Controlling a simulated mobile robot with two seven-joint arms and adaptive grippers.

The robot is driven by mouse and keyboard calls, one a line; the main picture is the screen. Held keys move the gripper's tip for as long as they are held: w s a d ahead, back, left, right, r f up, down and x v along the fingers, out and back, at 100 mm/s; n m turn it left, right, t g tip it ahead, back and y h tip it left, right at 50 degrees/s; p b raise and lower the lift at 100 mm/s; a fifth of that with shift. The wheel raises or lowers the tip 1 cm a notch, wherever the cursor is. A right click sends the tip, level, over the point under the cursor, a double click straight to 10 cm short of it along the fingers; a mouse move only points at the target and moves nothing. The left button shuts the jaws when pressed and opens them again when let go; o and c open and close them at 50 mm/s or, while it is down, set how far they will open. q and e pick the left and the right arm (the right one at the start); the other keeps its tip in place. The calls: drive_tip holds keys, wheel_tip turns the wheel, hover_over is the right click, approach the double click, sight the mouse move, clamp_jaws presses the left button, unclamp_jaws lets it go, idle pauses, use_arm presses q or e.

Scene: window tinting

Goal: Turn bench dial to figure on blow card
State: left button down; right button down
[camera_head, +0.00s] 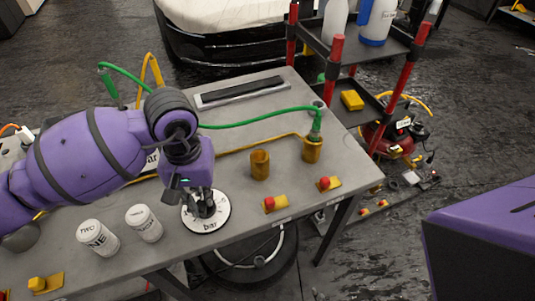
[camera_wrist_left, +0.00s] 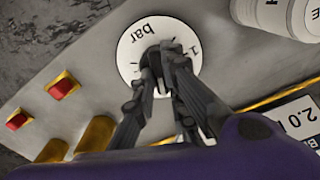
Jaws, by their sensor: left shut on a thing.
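The bench dial is a round white plate (camera_head: 222,216) marked "bar" with a dark knob in its middle, near the bench's front edge. The plate (camera_wrist_left: 131,74) also shows in the left wrist view. My left gripper (camera_head: 207,207) points down over it, its fingers (camera_wrist_left: 163,62) shut on the knob. The fingers hide the knob's pointer and part of the scale. A white card (camera_wrist_left: 296,124) reading "2.0" lies at the right of the left wrist view, partly cut off. In the head view my arm mostly hides this card (camera_head: 152,160). My right gripper is out of view.
Two white labelled canisters (camera_head: 98,237) (camera_head: 144,223) stand left of the dial. Right of it are brass cups (camera_head: 260,165) (camera_head: 312,150) and red-yellow buttons (camera_head: 274,203) (camera_head: 328,184). A green hose (camera_head: 255,118) crosses the bench. A red-post shelf cart (camera_head: 372,60) stands behind.

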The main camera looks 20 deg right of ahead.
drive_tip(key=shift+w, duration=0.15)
use_arm(q)
drive_tip(key=shift+n, duration=1.2)
drive_tip(key=n, duration=0.2)
drive_tip(key=shift+a+n, duration=0.1)
drive_tip(key=shift+n, duration=0.3)
drive_tip(key=n, duration=0.4)
drive_tip(key=shift+n, duration=1.1)
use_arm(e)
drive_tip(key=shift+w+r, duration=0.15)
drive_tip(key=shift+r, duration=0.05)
use_arm(q)
drive_tip(key=shift+a, duration=0.1)
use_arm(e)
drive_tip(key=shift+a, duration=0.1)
use_arm(q)
drive_tip(key=c, duration=1.8)
unclamp_jaws()
